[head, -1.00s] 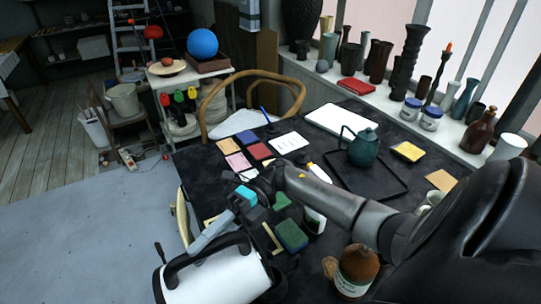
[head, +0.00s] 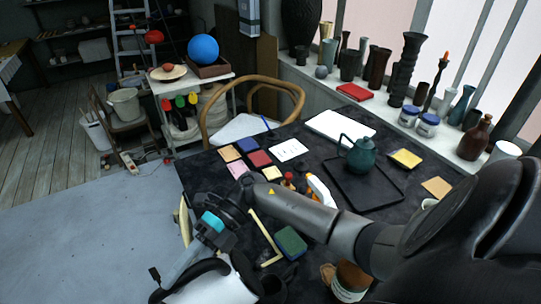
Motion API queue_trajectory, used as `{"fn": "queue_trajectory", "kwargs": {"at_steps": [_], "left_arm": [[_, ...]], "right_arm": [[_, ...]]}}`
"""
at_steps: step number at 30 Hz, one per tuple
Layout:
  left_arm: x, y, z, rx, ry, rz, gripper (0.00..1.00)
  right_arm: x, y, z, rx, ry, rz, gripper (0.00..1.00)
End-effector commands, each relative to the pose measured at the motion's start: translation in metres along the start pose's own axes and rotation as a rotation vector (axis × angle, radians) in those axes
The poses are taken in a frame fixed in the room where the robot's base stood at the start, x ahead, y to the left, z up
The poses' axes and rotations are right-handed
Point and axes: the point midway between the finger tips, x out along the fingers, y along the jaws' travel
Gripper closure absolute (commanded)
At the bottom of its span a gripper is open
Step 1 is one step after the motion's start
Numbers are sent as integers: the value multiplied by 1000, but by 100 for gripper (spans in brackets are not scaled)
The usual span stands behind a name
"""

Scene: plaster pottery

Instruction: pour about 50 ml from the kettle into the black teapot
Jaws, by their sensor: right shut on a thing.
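My right gripper (head: 196,251) is shut on the black handle of the white kettle (head: 220,287) at the bottom left of the head view, near the table's front edge. The picture's lower edge cuts off the kettle, so its spout and any pouring do not show. A dark green-teal teapot (head: 361,158) with a tall handle stands upright on a black tray (head: 383,198) at the right part of the table, well apart from the kettle. My left gripper is out of view.
My right arm crosses the table and hides part of it. A green sponge (head: 291,241), a white bottle (head: 320,190) and a brown jar (head: 351,279) stand near it. Coloured tiles (head: 260,158) and a white board (head: 340,126) lie farther back. Vases line the sill.

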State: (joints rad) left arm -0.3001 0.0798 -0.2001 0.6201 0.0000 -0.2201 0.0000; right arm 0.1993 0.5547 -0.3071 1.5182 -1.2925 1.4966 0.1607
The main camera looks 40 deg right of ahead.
Motion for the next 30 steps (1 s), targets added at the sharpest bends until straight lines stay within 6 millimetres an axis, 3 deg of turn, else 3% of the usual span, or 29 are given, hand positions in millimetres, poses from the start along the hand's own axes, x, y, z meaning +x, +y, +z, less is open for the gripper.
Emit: {"fn": "queue_trajectory", "kwargs": {"at_steps": [12, 30], "left_arm": [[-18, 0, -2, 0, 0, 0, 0], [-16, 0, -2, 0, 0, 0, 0]], "right_arm": [[8, 12, 4, 21, 0, -59, 100], [8, 10, 4, 24, -1, -62, 100]]}}
